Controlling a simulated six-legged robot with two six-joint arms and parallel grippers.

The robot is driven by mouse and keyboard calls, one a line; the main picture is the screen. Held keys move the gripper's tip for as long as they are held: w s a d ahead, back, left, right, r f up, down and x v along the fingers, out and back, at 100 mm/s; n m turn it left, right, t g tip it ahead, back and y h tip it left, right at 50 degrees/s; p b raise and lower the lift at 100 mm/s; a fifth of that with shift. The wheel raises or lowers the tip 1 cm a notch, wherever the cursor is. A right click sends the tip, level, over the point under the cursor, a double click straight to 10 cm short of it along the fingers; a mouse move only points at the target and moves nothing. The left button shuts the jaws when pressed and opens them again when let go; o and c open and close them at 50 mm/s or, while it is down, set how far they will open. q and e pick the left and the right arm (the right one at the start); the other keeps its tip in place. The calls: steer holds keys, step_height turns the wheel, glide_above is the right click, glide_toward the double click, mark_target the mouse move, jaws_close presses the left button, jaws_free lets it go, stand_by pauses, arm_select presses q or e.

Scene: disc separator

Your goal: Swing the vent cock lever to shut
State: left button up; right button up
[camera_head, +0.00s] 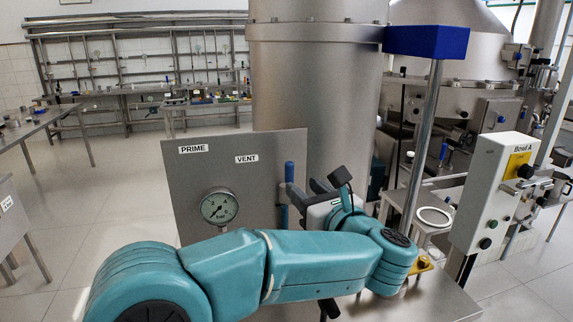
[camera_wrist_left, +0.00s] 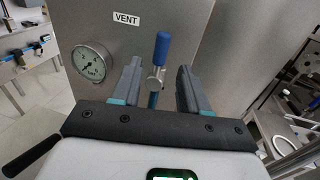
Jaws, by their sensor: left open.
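The vent cock lever has a blue grip (camera_head: 289,172) that points straight up, in front of the grey panel (camera_head: 215,170) under the VENT label (camera_head: 247,158). In the left wrist view, the lever (camera_wrist_left: 162,48) stands upright above a small metal cock body (camera_wrist_left: 154,84). My left gripper (camera_head: 306,190) is open and close to the lever. In the wrist view, the fingers of my left gripper (camera_wrist_left: 159,72) appear on either side of the lever, with gaps to both. I cannot tell whether the lever is fully between them in depth. My right gripper is not in view.
A pressure gauge (camera_head: 219,206) sits on the panel left of the lever. A large steel vessel (camera_head: 315,90) stands behind. A metal post (camera_head: 422,140) with a blue top block (camera_head: 427,41) rises right of my gripper. A control box (camera_head: 492,190) is farther right.

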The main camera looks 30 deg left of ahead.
mark_target(292, 175)
arm_select(q)
steer(key=p+x, duration=0.2)
steer(key=x, duration=0.5)
steer(key=shift+w+a+p, duration=0.1)
steer(key=shift+a+p, duration=0.15)
steer(key=shift+p, duration=0.05)
steer(key=shift+w+a, duration=0.1)
steer(key=shift+w, duration=0.05)
steer(key=shift+r, duration=0.1)
steer(key=c, duration=0.3)
jaws_close()
